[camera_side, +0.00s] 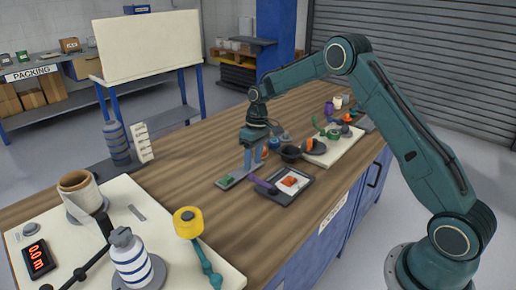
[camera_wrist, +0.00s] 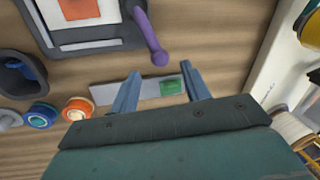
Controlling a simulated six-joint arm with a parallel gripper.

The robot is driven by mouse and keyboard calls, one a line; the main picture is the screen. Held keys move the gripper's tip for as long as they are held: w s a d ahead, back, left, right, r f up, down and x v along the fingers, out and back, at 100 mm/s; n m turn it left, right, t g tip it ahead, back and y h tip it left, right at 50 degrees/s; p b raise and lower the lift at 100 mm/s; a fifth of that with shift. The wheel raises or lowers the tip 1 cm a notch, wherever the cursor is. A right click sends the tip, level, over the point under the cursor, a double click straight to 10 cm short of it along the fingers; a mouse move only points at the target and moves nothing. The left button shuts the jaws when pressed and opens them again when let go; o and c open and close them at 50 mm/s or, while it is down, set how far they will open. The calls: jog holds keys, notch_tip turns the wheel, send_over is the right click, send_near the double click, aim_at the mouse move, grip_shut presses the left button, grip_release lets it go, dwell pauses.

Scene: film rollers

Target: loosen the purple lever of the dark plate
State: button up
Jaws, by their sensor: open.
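The dark plate (camera_side: 301,188) lies on the wooden bench, with a white and red patch on it. Its purple lever (camera_side: 263,185) sticks out from its left side; in the wrist view the lever (camera_wrist: 150,36) curves down from the plate's right edge (camera_wrist: 100,48). My gripper (camera_side: 253,160) is open and points down beside the plate, apart from the lever. In the wrist view its fingers (camera_wrist: 160,88) straddle a grey strip (camera_wrist: 106,93) with a green block on it, and the lever lies beyond them. Nothing shows held.
A dark bowl (camera_side: 290,154) stands behind the plate. Orange (camera_wrist: 77,108) and blue (camera_wrist: 40,115) rings lie left in the wrist view. A pale board (camera_side: 130,205) with rollers fills the side view's near left; another (camera_side: 345,146) lies at the far right.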

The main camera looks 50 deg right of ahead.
aim_at(251, 177)
jog(key=shift+s+a+f, duration=0.1)
jog(key=shift+a+f, duration=0.1)
jog(key=shift+f, duration=0.9)
jog(key=shift+a+f, duration=0.2)
jog(key=shift+f, duration=0.9)
jog(key=shift+s+a+f, duration=0.1)
jog(key=shift+a+f, duration=0.1)
jog(key=shift+f, duration=0.9)
jog(key=shift+c, duration=0.2)
grip_shut()
